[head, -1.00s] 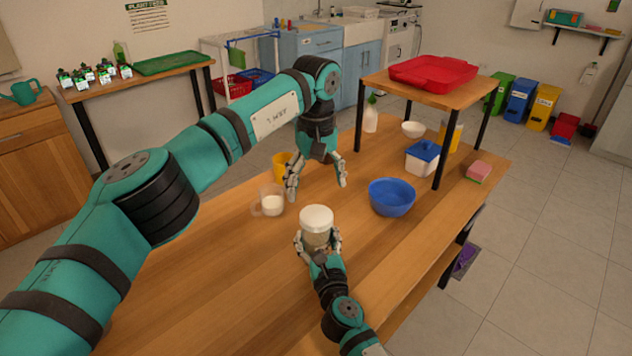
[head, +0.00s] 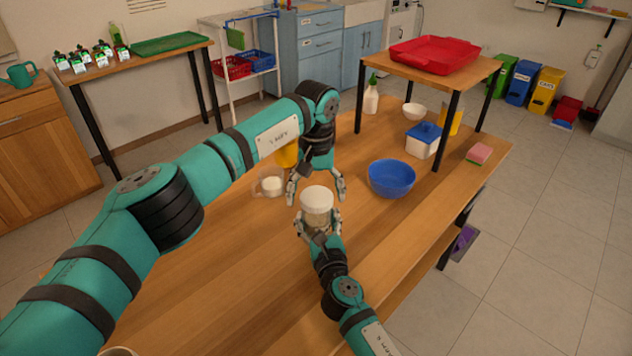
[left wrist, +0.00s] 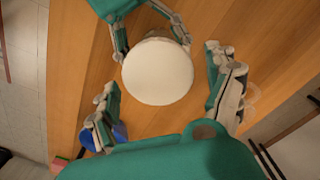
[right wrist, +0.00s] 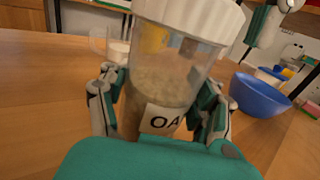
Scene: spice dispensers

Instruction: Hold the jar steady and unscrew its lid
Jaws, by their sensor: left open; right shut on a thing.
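The jar (right wrist: 165,90) is clear, holds pale oats-like contents and has a label reading "OA", partly hidden. It stands upright with its white lid (head: 317,196) on top. My right gripper (head: 318,226) is shut around the jar's body, below the lid; its fingers flank the jar in the right wrist view. My left gripper (head: 316,187) is open, fingers pointing down, just behind and above the lid in the head view. In the left wrist view the round lid (left wrist: 158,71) lies slightly beyond the open fingers, with a gap; I see no contact.
A clear cup with white contents (head: 270,186) stands left of the jar, near a yellow cup (head: 286,155). A blue bowl (head: 391,180) is to the right. A raised shelf with a red tray (head: 434,55) stands behind. The table's front left is mostly clear.

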